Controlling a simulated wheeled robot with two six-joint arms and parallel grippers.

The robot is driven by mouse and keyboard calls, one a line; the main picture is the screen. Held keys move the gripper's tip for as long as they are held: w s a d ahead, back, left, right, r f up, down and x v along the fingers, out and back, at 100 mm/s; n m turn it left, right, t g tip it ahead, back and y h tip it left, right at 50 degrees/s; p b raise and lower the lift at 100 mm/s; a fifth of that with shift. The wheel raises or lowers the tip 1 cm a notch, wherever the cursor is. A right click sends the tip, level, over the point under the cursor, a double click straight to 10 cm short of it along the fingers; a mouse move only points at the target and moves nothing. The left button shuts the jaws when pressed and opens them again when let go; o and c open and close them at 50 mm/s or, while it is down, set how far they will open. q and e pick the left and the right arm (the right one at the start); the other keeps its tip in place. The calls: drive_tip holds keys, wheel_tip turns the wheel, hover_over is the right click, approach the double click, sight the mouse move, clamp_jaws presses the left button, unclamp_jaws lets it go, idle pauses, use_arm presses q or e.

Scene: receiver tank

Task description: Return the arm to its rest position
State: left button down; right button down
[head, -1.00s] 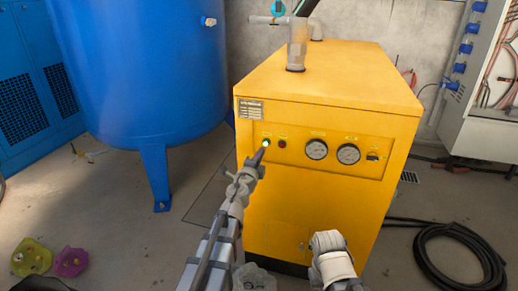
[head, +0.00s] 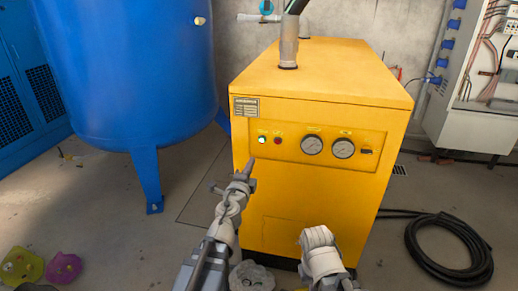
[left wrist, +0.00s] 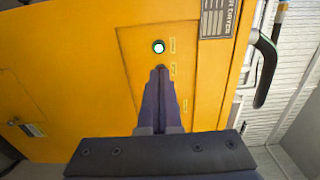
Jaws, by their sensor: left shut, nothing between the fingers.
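My left gripper (head: 250,166) is shut and empty in front of the yellow machine's panel, below the lit green button (head: 262,140). In the left wrist view the shut fingers (left wrist: 160,72) point at the panel, and the green button (left wrist: 158,46) shows just beyond their tips, with a gap in the head view. My right arm (head: 320,255) shows at the bottom of the head view; its fingertips cannot be made out. The yellow machine (head: 300,215) has a dark red button (head: 278,141) and two round gauges (head: 312,145).
A blue tank (head: 125,80) on legs stands to the left. A coiled black hose (head: 448,245) lies on the floor at right, below an open electrical cabinet (head: 470,130). Green (head: 20,266) and purple (head: 63,267) objects lie at bottom left. A pipe (head: 289,50) rises from the machine's top.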

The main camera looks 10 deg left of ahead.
use_arm(q)
drive_tip(key=s+f+n+g+y, duration=0.3)
drive_tip(key=s+f+n+g, duration=0.2)
drive_tip(key=f+n, duration=0.2)
drive_tip(key=s+f+n+g+y, duration=0.2)
drive_tip(key=s+f+n+g, duration=0.35)
drive_tip(key=f, duration=0.25)
drive_tip(key=s+d+f+n+g+h, duration=0.1)
drive_tip(key=s+d+f+g+h, duration=0.2)
drive_tip(key=s+d, duration=0.35)
drive_tip(key=s+d+f+n+g, duration=0.1)
drive_tip(key=s+d+f+g, duration=0.35)
drive_tip(key=s, duration=0.35)
wheel_tip(320, 180, up, 28)
drive_tip(key=s+p, duration=0.1)
drive_tip(key=p, duration=2.6)
drive_tip(key=shift+d+f, duration=0.25)
drive_tip(key=shift+d, duration=0.15)
